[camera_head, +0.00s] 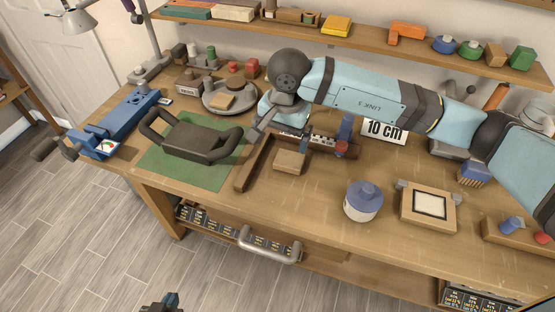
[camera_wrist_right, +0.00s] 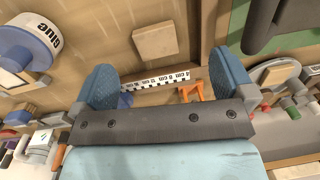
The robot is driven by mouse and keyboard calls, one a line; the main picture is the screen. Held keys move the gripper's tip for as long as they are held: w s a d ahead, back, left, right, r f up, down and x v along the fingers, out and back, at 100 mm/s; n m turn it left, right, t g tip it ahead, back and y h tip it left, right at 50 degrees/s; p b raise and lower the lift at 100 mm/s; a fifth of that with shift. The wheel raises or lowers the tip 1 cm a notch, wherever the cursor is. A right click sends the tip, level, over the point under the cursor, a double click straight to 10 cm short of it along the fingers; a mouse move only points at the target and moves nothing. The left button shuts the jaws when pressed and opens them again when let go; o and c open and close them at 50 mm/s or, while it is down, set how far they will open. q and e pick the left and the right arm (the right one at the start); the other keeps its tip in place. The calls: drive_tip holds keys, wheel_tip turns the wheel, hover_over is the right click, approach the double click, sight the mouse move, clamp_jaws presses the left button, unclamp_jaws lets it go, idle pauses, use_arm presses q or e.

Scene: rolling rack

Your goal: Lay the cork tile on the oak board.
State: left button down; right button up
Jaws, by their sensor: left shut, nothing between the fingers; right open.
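A small square tan tile (camera_head: 290,162), which looks like the cork tile, lies flat on the bench beside a long dark wooden bar. It also shows in the right wrist view (camera_wrist_right: 157,41), beyond the fingers and apart from them. A pale wooden board (camera_head: 407,212) with a black-outlined white square lies further right; I cannot tell if it is the oak board. My right gripper (camera_head: 285,133) hangs over the bench behind the tile, partly hidden by its wrist. In its own view the right gripper (camera_wrist_right: 165,84) is open and empty. My left gripper (camera_head: 166,302) is shut and empty, low at the bottom edge.
The dark bar (camera_head: 248,172) and a ruler (camera_wrist_right: 165,80) lie close to the right gripper. A glue pot (camera_head: 363,201) stands right of the tile. A dark two-handled tray (camera_head: 190,138) rests on a green mat (camera_head: 155,173). The bench front near the tile is clear.

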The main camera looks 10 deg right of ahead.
drive_tip(key=w+d+t+h, duration=0.1)
drive_tip(key=w+d+h, duration=0.1)
hover_over(289, 159)
drive_tip(key=f, duration=0.6)
drive_tip(key=shift+s+a+p, duration=0.25)
drive_tip(key=shift+s+p, duration=0.1)
drive_tip(key=shift+f+n, duration=0.3)
drive_tip(key=shift+f, duration=0.35)
drive_tip(key=f, duration=0.3)
drive_tip(key=f+p, duration=0.1)
drive_tip(key=f, duration=0.1)
drive_tip(key=shift+w+d, duration=0.25)
drive_tip(key=shift+w, duration=0.05)
drive_tip(key=c, duration=0.8)
